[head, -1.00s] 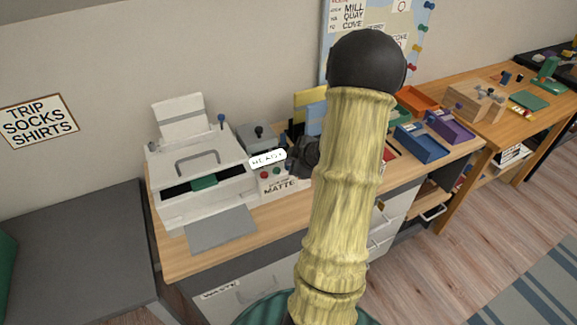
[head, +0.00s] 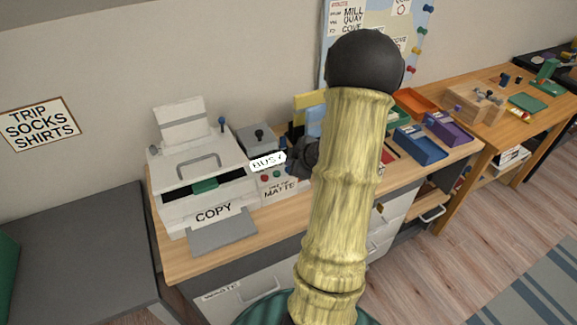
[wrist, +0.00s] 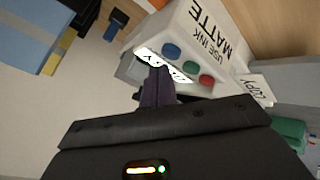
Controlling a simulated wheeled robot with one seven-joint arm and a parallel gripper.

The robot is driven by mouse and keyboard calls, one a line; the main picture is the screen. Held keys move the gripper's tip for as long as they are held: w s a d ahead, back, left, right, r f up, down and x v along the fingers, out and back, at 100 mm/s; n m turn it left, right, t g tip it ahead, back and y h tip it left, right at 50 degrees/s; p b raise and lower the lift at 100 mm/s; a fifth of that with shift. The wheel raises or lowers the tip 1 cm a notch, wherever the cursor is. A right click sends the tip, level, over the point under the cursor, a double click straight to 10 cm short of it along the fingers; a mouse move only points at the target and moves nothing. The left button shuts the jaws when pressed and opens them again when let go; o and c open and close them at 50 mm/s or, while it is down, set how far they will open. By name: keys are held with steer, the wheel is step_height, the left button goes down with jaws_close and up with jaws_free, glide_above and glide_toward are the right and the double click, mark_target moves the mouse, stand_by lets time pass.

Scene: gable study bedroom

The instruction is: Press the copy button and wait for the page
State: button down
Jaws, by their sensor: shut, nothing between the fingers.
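The white copier (head: 195,170) stands on the wooden desk at left in the head view. A page (head: 214,213) marked "COPY" sticks out of its front slot over the grey tray (head: 222,238); the page also shows in the wrist view (wrist: 259,88). The control box (head: 278,189) to its right has a sign (head: 267,160) reading "BUSY". The wrist view shows blue (wrist: 171,51), green (wrist: 191,66) and red (wrist: 207,80) buttons. My gripper (wrist: 155,84) is shut and empty, its tips over the sign beside the buttons. I cannot tell whether it touches the box.
Blue (head: 421,145) and purple (head: 450,128) trays stand on the desk right of my arm. A grey cabinet (head: 85,240) is at left. My arm hides the desk's middle. Wooden floor (head: 470,235) is open at lower right.

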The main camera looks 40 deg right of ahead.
stand_by(0.3)
step_height(320, 180, up, 5)
steer(key=p, duration=0.5)
steer(key=shift+r, duration=0.1)
stand_by(0.8)
steer(key=a+r+m+g+h+p, duration=0.15)
steer(key=a+r+m+g, duration=0.35)
steer(key=a, duration=0.8)
steer(key=s+a+r+m+y+p, duration=0.1)
steer(key=s+a+r, duration=0.1)
steer(key=s+a, duration=0.3)
steer(key=s+a+r+m+g+y, duration=0.1)
steer(key=s+a+r+m, duration=0.1)
steer(key=s+a, duration=0.4)
steer(key=a, duration=0.5)
steer(key=shift+s+m+g+p, duration=0.25)
steer(key=shift+m+g+p, duration=0.05)
steer(key=shift+p, duration=0.05)
